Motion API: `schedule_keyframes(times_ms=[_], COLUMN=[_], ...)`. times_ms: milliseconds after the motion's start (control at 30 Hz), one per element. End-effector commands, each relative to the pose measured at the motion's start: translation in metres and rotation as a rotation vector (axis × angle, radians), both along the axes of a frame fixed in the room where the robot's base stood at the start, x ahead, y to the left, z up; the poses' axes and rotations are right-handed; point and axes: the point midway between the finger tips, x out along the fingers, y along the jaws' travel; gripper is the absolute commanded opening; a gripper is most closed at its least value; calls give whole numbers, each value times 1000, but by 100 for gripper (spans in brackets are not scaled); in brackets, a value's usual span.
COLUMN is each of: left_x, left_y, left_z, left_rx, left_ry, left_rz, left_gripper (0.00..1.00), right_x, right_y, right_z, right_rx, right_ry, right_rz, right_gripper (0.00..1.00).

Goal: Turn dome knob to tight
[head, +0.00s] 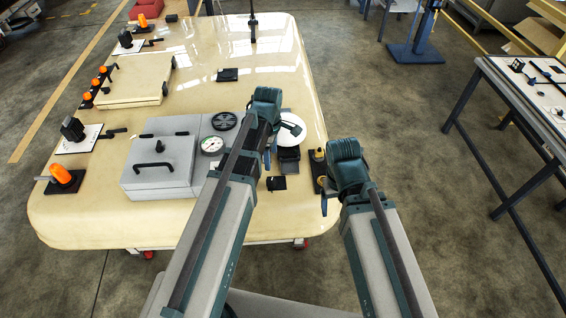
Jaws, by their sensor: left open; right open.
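A white, round, dome-like piece (294,124) sits on the cream trolley top (296,78), right of centre. My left arm covers its left side, and I cannot tell its knob or any tightness mark. My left gripper (269,158) is open and hangs at the left edge of the white piece; contact cannot be made out. My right gripper (324,203) is open, mostly hidden under its wrist, at the trolley's right edge beside a small black plate with a yellowish knob (319,155).
A grey lidded box (158,180), a round gauge (211,144) and a black handwheel (224,120) stand left of my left arm. Orange-handled fittings (64,174) line the left edge. A separate table (490,72) stands right.

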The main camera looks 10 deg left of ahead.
Motion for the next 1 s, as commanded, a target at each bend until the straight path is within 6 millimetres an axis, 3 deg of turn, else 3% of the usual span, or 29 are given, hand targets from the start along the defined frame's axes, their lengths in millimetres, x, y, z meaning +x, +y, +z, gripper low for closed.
schedule_keyframes(times_ms=[267,467,1000], left_x=[2,2,1], left_y=[2,2,2], left_z=[0,-11,-81], left_rx=[-2,-1,-1], left_ry=[-1,-1,-1], left_rz=[27,26,25], left_gripper=[79,79,79], right_x=[0,0,0], right_y=[0,0,0], right_z=[0,-11,-80], right_rx=[0,0,-2], right_ry=[0,0,-1], right_rz=[0,0,11], right_gripper=[79,79,79])
